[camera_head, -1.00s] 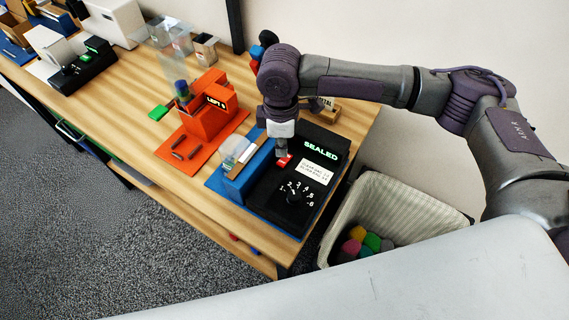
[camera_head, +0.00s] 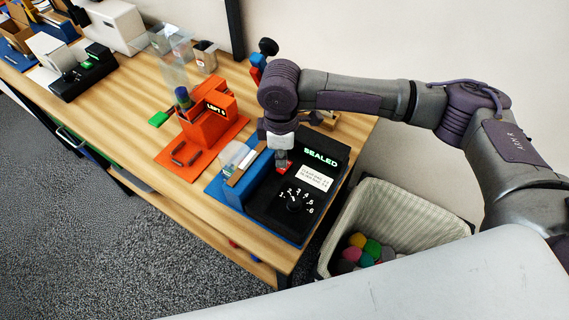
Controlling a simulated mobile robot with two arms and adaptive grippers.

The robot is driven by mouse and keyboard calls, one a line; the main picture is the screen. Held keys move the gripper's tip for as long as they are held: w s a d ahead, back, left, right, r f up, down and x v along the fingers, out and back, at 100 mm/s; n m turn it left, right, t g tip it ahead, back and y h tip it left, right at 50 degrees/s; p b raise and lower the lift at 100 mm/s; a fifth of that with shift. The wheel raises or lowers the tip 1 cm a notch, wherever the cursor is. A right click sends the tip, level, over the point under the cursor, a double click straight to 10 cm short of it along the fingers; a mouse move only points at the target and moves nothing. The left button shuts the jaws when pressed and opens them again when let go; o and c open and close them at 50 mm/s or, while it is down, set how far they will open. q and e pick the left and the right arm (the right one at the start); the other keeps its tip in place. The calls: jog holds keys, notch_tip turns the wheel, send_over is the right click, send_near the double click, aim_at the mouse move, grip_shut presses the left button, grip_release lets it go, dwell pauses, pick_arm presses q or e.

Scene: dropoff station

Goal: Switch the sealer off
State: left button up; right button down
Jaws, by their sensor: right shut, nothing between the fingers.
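The sealer (camera_head: 264,212) is a black box on a blue base at the table's near right corner. Its display (camera_head: 320,158) reads SEALED in green. A black dial (camera_head: 293,205) with numbers around it is on its top. A red rocker switch (camera_head: 286,169) sits behind the dial, partly hidden by my right gripper. My right gripper (camera_head: 281,163) points down, shut and empty, with its tips at the red switch; whether they touch it I cannot tell. My left gripper is not in view.
An orange device (camera_head: 208,128) with a lit display stands left of the sealer. A clear bag or pouch (camera_head: 232,157) is at the sealer's left side. A white basket (camera_head: 400,208) with several coloured pieces stands on the floor to the right.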

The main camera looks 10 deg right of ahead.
aim_at(281, 169)
dwell(0.7)
jog(key=shift+f+b, duration=0.3)
jog(key=shift+f, duration=1.05)
jog(key=shift+r, duration=0.1)
notch_tip(281, 169, up, 7)
jog(key=p, duration=0.8)
jog(key=shift+p, duration=0.3)
dwell(0.3)
